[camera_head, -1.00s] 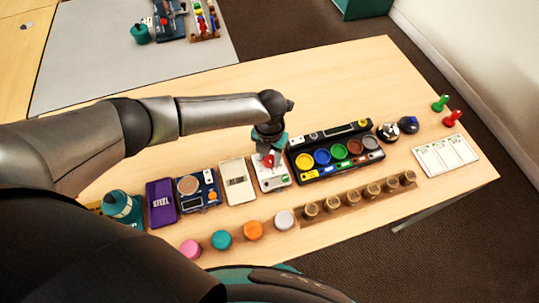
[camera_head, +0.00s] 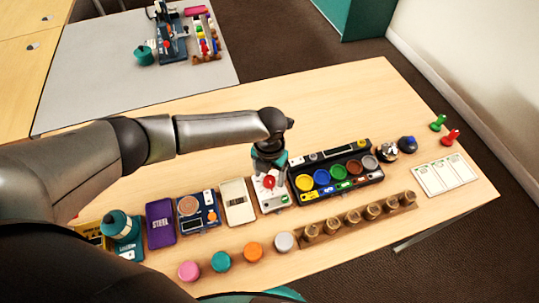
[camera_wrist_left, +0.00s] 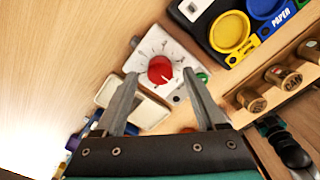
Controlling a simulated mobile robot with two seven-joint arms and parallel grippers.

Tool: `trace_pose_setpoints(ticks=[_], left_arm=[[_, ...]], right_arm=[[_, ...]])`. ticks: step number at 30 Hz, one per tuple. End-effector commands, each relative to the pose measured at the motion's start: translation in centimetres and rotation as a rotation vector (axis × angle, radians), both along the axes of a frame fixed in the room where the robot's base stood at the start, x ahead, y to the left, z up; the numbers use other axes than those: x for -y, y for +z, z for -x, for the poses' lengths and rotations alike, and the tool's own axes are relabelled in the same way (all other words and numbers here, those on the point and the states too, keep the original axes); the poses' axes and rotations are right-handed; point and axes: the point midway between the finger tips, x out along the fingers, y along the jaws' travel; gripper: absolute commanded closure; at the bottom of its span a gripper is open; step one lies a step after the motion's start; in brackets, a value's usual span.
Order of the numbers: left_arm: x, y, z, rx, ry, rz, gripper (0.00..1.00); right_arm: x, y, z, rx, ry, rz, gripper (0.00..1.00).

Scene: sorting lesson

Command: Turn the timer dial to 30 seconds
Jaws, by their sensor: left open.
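The timer is a white box (camera_head: 277,203) with a round red dial (camera_head: 269,182), in the middle of the row on the wooden table. In the left wrist view the red dial (camera_wrist_left: 161,69) sits on the white face among small tick marks; a pale pointer mark shows at its lower right, but the numbers are too small to read. My left gripper (camera_head: 268,163) is above the far end of the timer. In the wrist view its two fingers (camera_wrist_left: 160,76) are apart, one on each side of the dial, with nothing gripped. My right gripper is not in view.
A black tray of coloured cups (camera_head: 325,192) stands just right of the timer, and a cream box (camera_head: 237,203) just left. The table behind is clear.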

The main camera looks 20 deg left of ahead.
Motion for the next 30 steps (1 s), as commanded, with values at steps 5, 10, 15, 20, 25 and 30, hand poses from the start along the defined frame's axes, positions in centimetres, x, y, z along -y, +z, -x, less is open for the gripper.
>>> trace_pose_setpoints(ticks=[5, 10, 15, 20, 25, 30], left_arm=[[0.0, 4.2, -0.1, 0.005, -0.002, 0.002, 0.28], [0.0, 8.4, -0.1, 0.005, -0.001, 0.002, 0.28], [0.0, 11.6, -0.1, 0.004, -0.001, 0.001, 0.28], [0.0, 13.2, -0.1, 0.002, 0.001, 0.000, 0.28], [0.0, 13.7, 0.0, 0.001, 0.001, 0.000, 0.28], [0.0, 13.7, 0.0, 0.001, 0.001, 0.000, 0.28]], right_arm=[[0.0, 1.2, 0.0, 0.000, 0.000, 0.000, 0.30], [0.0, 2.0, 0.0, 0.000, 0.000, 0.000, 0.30], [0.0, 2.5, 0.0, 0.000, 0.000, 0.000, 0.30], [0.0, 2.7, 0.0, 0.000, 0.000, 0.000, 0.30], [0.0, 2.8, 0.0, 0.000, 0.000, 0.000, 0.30], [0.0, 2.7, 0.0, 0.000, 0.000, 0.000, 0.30]])
